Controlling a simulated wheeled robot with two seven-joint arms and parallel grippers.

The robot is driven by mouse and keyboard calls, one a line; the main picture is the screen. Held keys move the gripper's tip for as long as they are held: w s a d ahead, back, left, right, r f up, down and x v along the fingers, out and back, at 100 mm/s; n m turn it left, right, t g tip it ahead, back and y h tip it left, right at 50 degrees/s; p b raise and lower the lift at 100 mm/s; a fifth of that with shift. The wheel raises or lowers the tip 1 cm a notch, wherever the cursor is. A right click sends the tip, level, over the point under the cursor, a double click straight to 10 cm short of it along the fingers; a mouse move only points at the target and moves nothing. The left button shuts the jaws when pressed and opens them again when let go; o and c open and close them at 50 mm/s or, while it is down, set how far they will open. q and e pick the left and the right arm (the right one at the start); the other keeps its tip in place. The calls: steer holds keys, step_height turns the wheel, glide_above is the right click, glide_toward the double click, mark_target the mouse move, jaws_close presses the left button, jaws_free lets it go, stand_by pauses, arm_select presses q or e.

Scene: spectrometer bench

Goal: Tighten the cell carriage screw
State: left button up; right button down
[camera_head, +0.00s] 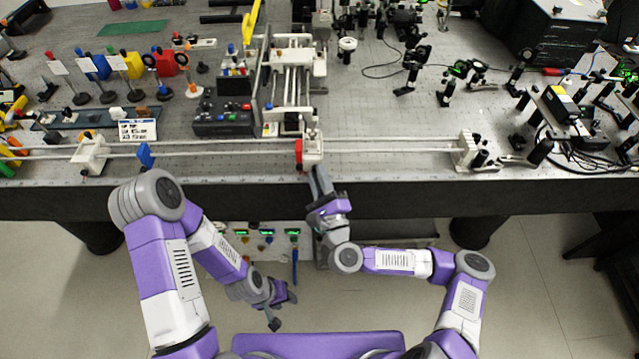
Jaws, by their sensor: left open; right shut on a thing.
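The cell carriage (313,152) is a white block on the long rail along the bench's front, with a red part (298,152) on its left side. My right gripper (318,178) reaches up to the front of this block from below. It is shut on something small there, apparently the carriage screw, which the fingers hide. I cannot see how far the screw is turned. My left gripper (281,306) is open and empty, low in front of the bench and well apart from the carriage.
The rail (390,147) runs between a left end block (90,155) and a right end block (467,150). A blue flag-like part (145,155) stands at the rail. A control box (222,118) sits behind it. Flagged stands fill the back left, optics and cables the right.

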steer(key=shift+a+f+m+t+h+b, duration=0.1)
steer(key=shift+m+t+h+b, duration=0.45)
steer(key=shift+m, duration=0.9)
steer(key=shift+a+m+t+h+b, duration=0.1)
steer(key=shift+m+h+b, duration=0.75)
steer(key=shift+m, duration=0.55)
steer(key=shift+a+f+m+t+h+b, duration=0.1)
steer(key=shift+m+t+h+b, duration=0.35)
steer(key=shift+m+b, duration=0.7)
steer(key=shift+m+h, duration=0.25)
steer(key=shift+m, duration=0.25)
steer(key=shift+p, duration=0.3)
steer(key=c, duration=1.1)
jaws_free()
steer(key=shift+r, duration=0.1)
